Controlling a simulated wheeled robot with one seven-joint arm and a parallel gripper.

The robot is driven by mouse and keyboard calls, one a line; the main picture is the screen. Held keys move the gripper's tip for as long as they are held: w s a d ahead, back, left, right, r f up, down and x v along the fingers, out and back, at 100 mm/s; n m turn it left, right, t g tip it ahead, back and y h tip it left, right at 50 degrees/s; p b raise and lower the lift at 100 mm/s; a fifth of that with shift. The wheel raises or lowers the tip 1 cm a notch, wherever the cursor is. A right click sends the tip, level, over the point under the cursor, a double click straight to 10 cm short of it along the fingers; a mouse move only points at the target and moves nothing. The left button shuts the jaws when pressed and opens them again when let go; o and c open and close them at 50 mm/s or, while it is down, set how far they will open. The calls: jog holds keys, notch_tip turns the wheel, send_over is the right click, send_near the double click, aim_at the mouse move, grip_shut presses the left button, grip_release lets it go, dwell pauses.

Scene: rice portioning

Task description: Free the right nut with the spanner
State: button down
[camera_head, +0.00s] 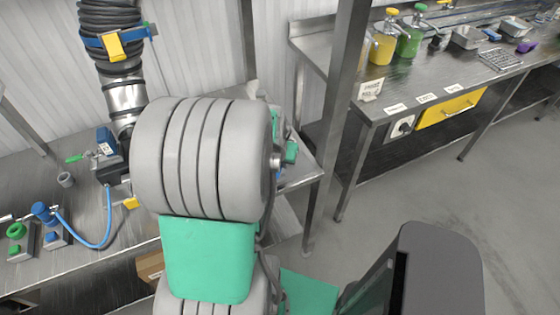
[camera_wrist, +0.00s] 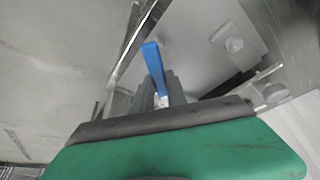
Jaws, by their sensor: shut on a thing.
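In the wrist view my gripper (camera_wrist: 160,98) shows as grey fingers beyond the green and dark wrist part. It is shut on a blue bar, which I take to be the spanner (camera_wrist: 152,60); its far end is not clear. A grey metal plate (camera_wrist: 195,50) lies beyond and to the right of it. A second nut or bolt head (camera_wrist: 273,93) shows lower right. I cannot tell which is the right nut. In the head view my arm hides the gripper and spanner.
A second bench (camera_head: 350,85) on the right holds pump bottles and trays. A steel post (camera_head: 345,90) stands between them. Floor is clear at right.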

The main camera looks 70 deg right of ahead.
jog(key=shift+r, duration=0.1)
jog(key=shift+r+p, duration=1.4)
jog(key=shift+r, duration=0.5)
